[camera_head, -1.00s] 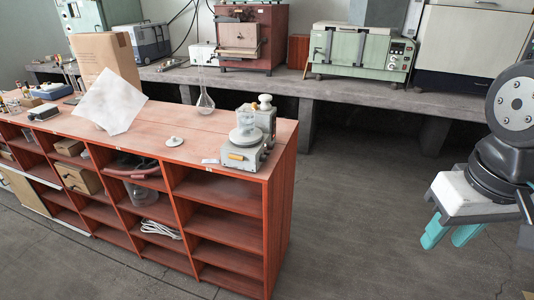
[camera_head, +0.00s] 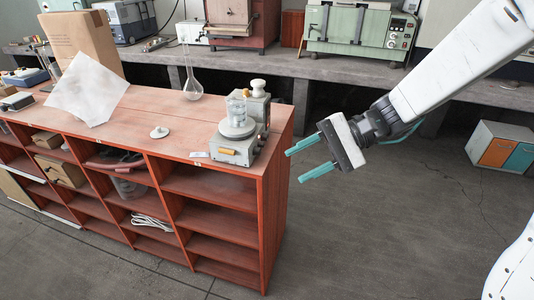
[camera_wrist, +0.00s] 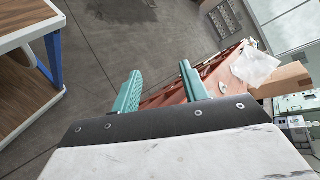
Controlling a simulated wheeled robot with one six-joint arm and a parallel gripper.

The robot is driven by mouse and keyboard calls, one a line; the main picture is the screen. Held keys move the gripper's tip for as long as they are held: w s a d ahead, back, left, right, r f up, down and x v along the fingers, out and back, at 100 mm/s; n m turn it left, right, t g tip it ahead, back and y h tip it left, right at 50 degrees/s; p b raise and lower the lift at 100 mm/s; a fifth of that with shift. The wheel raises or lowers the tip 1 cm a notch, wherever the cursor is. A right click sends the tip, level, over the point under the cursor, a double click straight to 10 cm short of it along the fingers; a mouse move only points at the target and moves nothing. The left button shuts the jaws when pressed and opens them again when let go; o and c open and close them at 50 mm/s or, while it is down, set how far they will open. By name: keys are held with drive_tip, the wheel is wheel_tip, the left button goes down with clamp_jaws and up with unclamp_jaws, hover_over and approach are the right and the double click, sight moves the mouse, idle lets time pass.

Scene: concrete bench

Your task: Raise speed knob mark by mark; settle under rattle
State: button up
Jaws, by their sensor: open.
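A grey bench device (camera_head: 233,150) stands on the right end of the red-brown wooden shelf unit. A clear glass beaker (camera_head: 237,107) sits on its round top plate. A grey block with a white rounded top (camera_head: 258,87) stands right behind the beaker. A small orange-yellow part (camera_head: 227,151) shows on the device's front; I cannot tell whether it is the speed knob, and no marks are readable. My gripper (camera_head: 295,166) is open and empty, right of the device and apart from it. In the wrist view its two teal fingers (camera_wrist: 160,70) are spread, with the device not clearly visible.
The shelf top (camera_head: 185,118) also holds a round-bottomed flask (camera_head: 192,88), a small white lid (camera_head: 159,132), a white sheet (camera_head: 87,90) and a cardboard box (camera_head: 80,38). A concrete bench (camera_head: 350,68) with a green oven runs behind. Floor right of the shelf is open.

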drive_tip(key=w+f+m+t+y, duration=0.45)
drive_tip(key=w+f, duration=0.25)
drive_tip(key=w, duration=0.3)
drive_tip(key=m+t, duration=0.5)
approach(260, 152)
drive_tip(key=shift+g+h, duration=0.25)
drive_tip(key=x, duration=0.8)
drive_tip(key=shift+w+d+r, duration=0.1)
drive_tip(key=shift+w, duration=0.1)
clamp_jaws()
drive_tip(key=shift+n, duration=1.95)
unclamp_jaws()
